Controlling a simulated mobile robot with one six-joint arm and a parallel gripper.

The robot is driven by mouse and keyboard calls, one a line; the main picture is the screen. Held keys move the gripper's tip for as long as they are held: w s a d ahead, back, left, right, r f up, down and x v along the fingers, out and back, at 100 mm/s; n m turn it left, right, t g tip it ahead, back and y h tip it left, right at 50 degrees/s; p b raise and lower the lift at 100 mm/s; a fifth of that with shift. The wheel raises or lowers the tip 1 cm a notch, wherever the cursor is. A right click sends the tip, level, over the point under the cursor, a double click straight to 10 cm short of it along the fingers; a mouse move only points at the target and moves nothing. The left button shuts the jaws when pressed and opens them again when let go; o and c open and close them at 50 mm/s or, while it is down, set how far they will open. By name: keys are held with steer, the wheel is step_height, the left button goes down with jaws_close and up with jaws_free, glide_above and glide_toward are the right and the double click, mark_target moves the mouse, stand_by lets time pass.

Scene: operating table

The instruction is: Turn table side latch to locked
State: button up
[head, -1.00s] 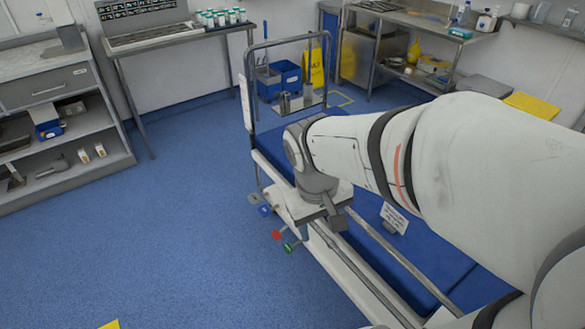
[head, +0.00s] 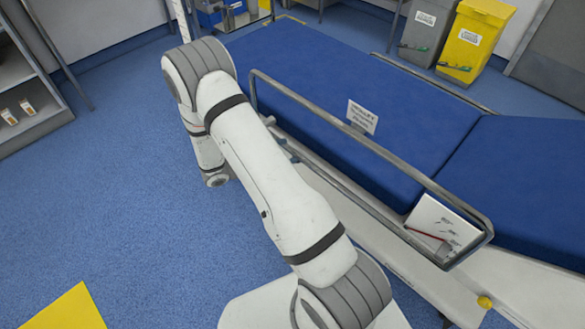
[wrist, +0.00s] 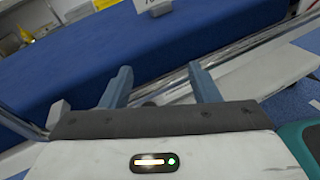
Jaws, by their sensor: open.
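The operating table has a blue mattress (head: 350,100) and a metal side rail (head: 365,140) along its near side. A white plate (head: 432,212) with small markings and a thin red lever (head: 428,236) sits by the rail's right end; it looks like the side latch. I cannot read its marked positions. In the wrist view my gripper (wrist: 163,84) is open, its two blue-grey fingers apart and pointing toward the table's side, with nothing held. In the head view my arm reaches away left of the rail and the fingers are hidden.
A yellow knob (head: 484,302) is low on the table's right side. A white sign (head: 362,117) stands by the rail. Yellow (head: 475,45) and grey (head: 427,30) bins stand behind the table. Blue floor at left is clear, with a yellow sheet (head: 65,310) at front.

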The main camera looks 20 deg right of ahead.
step_height(320, 180, down, 13)
steer(key=w+a+n+t+b, duration=0.2)
steer(key=w+n+t+b, duration=0.1)
steer(key=n+t, duration=0.25)
steer(key=x, duration=0.7)
steer(key=shift+d+h, duration=0.3)
steer(key=shift+h, duration=0.1)
